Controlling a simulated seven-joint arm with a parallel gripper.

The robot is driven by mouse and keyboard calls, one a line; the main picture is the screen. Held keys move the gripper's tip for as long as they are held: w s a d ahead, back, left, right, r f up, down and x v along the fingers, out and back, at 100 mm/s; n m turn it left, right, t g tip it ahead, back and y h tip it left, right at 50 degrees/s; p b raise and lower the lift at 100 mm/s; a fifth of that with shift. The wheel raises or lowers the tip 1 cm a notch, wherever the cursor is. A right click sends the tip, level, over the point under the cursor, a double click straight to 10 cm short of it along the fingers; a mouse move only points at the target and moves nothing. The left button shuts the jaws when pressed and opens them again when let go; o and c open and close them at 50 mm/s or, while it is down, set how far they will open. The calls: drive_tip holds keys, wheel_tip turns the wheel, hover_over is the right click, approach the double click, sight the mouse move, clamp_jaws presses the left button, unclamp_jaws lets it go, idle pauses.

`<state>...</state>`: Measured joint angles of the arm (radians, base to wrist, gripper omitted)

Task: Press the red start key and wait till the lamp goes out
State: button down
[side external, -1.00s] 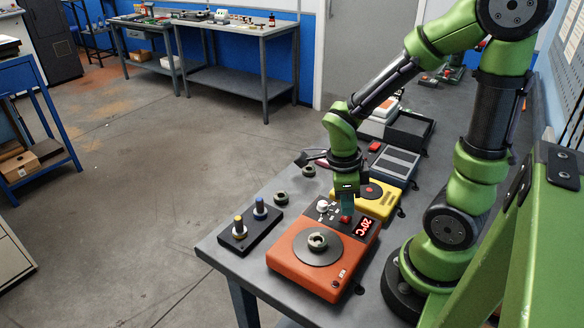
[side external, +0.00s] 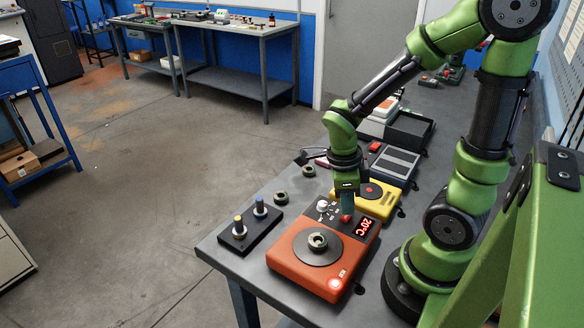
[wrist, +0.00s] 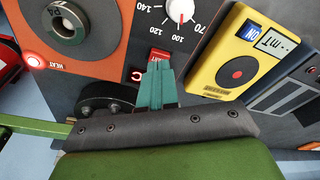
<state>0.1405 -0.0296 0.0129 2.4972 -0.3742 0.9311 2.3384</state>
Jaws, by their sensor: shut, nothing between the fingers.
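The orange hotplate (side external: 300,275) stands at the front of the bench with a ring-shaped part on its round plate. Its heat lamp (side external: 335,284) glows bright red at the front corner, and it also shows lit in the wrist view (wrist: 33,58). The red start key (wrist: 158,55) is on the dark panel beside the dial. My gripper (side external: 346,209) points down at the key (side external: 346,219), its teal fingers shut and empty. In the wrist view the fingertips (wrist: 157,70) overlap the key's near edge. Whether they touch it is hard to tell.
The white knob (side external: 322,206) and red display (side external: 366,226) reading 20°C flank the key. A yellow device (side external: 383,207) stands close behind. A black holder (side external: 238,238) with two posts is left of the hotplate, and a loose dark ring (side external: 280,198) lies nearby.

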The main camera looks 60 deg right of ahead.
sight(342, 217)
drive_tip(key=shift+r, duration=2.35)
drive_tip(key=n, duration=0.2)
drive_tip(key=shift+w+a+f+n, duration=0.1)
drive_tip(key=shift+n, duration=0.3)
drive_tip(key=shift+w+a+n+t, duration=0.15)
drive_tip(key=shift+n+t, duration=0.15)
drive_tip(key=shift+n, duration=0.8)
drive_tip(key=w+a+r+n+t+y, duration=0.1)
drive_tip(key=a+r+n+t, duration=0.2)
drive_tip(key=r+n, duration=0.3)
drive_tip(key=w+a+r+n+t+y, duration=0.1)
drive_tip(key=a+r+n+t, duration=0.3)
drive_tip(key=n, duration=1.1)
drive_tip(key=shift+w+a+r+t+y, duration=0.2)
drive_tip(key=shift+r+t+y, duration=0.3)
drive_tip(key=shift+r, duration=0.8)
idle(0.6)
